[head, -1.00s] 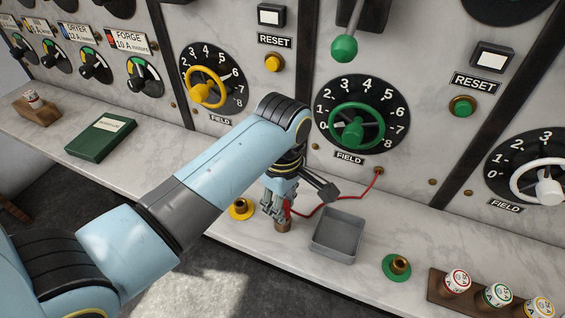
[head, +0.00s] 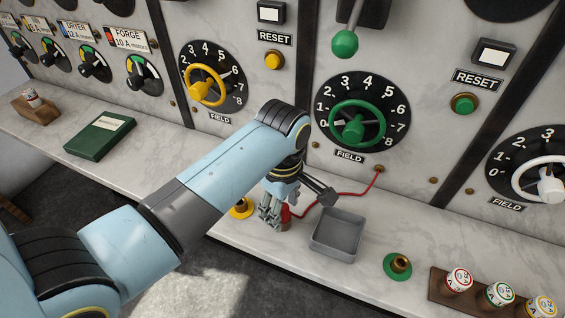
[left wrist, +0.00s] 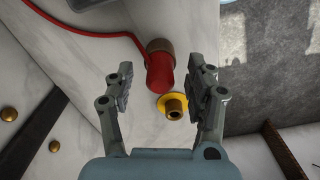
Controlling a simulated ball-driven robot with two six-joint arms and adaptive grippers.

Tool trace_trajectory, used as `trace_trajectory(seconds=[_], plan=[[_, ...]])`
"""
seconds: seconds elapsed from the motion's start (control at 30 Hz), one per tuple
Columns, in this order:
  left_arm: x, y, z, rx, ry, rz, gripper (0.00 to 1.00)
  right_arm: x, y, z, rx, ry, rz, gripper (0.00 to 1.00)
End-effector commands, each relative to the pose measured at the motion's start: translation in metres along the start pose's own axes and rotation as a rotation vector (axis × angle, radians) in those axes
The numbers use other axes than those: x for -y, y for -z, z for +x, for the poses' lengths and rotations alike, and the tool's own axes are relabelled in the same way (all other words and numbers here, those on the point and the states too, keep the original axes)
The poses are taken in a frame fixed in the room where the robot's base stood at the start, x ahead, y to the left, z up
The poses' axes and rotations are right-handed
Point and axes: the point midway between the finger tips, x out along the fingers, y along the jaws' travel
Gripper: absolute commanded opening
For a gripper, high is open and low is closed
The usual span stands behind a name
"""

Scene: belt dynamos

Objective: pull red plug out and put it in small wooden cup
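The red plug (left wrist: 160,73) sits at the brown wooden cup (left wrist: 160,46) in the left wrist view, its lower end apparently in the cup's mouth. How deep it sits cannot be told. In the head view the plug (head: 285,213) is partly hidden by my left gripper (head: 273,212). Its red cord (head: 345,194) runs to the panel. In the left wrist view my left gripper (left wrist: 162,88) is open, with fingers apart on either side of the plug and a visible gap to each. My right gripper is not in view.
A yellow-based brass socket (left wrist: 174,107) stands empty beside the cup. A grey tray (head: 337,252) and a green-based socket (head: 397,265) are to the right on the marble shelf. A wooden rack (head: 440,287) holds several labelled fuses. A green book (head: 100,137) lies left.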

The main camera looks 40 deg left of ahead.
Motion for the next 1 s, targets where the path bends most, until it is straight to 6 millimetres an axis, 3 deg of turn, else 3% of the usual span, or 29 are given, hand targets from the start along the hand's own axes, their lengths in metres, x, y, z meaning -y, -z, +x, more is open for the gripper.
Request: trace_trajectory(seconds=[0.27, 0.7, 1.0], plan=[[0.0, 0.0, -0.005, 0.0, 0.0, 0.0, 0.55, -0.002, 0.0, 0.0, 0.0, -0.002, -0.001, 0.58], [-0.001, 0.0, -0.093, 0.001, -0.004, 0.0, 0.55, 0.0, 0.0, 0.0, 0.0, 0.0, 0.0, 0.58], [0.0, 0.0, -0.12, 0.0, 0.0, 0.0, 0.55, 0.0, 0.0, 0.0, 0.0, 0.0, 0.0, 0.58]])
